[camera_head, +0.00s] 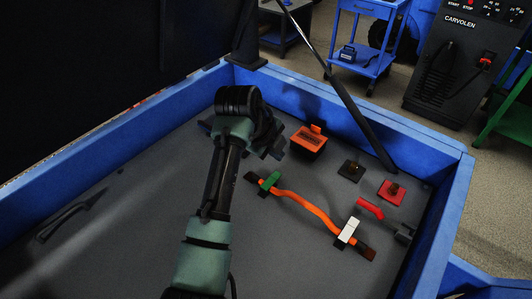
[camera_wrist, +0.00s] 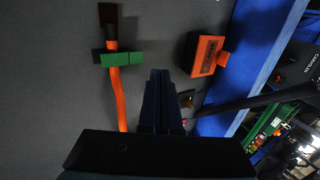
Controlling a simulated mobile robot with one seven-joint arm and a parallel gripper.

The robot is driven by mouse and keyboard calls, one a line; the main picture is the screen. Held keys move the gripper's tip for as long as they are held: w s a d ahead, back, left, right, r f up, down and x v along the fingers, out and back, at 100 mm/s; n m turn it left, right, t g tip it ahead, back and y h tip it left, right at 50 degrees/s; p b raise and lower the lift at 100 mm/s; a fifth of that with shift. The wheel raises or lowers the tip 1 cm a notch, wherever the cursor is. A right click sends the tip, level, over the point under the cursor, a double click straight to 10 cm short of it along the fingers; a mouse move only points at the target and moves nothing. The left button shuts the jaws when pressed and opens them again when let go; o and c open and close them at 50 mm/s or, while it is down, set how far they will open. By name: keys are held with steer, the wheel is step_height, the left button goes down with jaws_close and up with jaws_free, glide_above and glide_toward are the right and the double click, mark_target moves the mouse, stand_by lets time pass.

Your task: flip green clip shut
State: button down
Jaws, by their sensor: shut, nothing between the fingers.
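The green clip (camera_head: 270,183) sits across the left end of an orange hose (camera_head: 308,205) that lies in the blue-walled bin. In the head view my gripper (camera_head: 272,150) is dark and partly hidden by the wrist, above and beyond the clip.
A white clip (camera_head: 348,231) crosses the hose's right end. An orange box (camera_head: 309,139), a dark block (camera_head: 351,170), a red block (camera_head: 392,192) and a red handle (camera_head: 369,208) lie nearby. A dark bar leans over the far blue wall (camera_head: 420,146). The left floor is mostly clear.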

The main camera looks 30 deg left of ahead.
steer(key=w+r+b, duration=0.1)
steer(key=w+r, duration=0.3)
steer(key=r, duration=0.5)
steer(key=shift+w+d+b, duration=0.15)
steer(key=shift+d+b, duration=0.2)
steer(key=shift+d, duration=0.1)
steer(key=shift+r, duration=0.1)
